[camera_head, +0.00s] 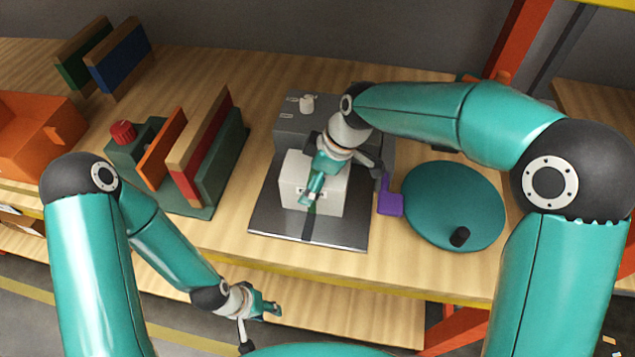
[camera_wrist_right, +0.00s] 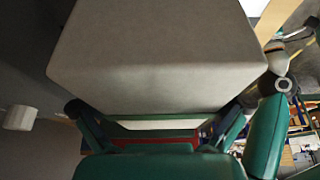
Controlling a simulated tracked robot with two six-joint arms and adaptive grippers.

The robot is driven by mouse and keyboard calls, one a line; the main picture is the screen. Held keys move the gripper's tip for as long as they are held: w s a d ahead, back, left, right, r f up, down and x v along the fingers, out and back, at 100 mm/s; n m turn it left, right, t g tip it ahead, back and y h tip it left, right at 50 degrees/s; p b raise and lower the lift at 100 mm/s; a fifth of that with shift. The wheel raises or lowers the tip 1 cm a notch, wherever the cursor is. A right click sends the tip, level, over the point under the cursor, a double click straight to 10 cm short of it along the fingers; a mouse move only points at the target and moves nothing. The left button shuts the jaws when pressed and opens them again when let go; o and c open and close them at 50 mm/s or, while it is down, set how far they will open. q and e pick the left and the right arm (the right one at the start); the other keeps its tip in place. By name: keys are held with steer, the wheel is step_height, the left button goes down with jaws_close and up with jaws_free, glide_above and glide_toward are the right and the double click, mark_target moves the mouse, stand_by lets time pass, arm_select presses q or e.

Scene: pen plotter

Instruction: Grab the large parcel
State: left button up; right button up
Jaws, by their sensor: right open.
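The large parcel, a pale grey-white box (camera_head: 293,180), stands on a grey plate (camera_head: 340,232) in front of a dark grey machine housing. In the right wrist view the parcel (camera_wrist_right: 155,55) fills the upper middle, close to the camera. My right gripper (camera_head: 345,180) is open over the parcel, one finger across its near face and the other by its right side. In the wrist view its fingers (camera_wrist_right: 155,125) spread to both sides below the parcel; contact is unclear. My left gripper (camera_head: 259,322) is empty and open, low in front of the table edge, away from the parcel.
A teal round disc (camera_head: 440,195) with a black knob lies right of the plate, with a purple block (camera_head: 390,202) between them. Left stands a green rack (camera_head: 222,165) with upright boards. An orange bin (camera_head: 30,135) sits at the far left.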

stand_by(0.3)
steer(key=c, duration=1.3)
steer(key=shift+o, duration=0.2)
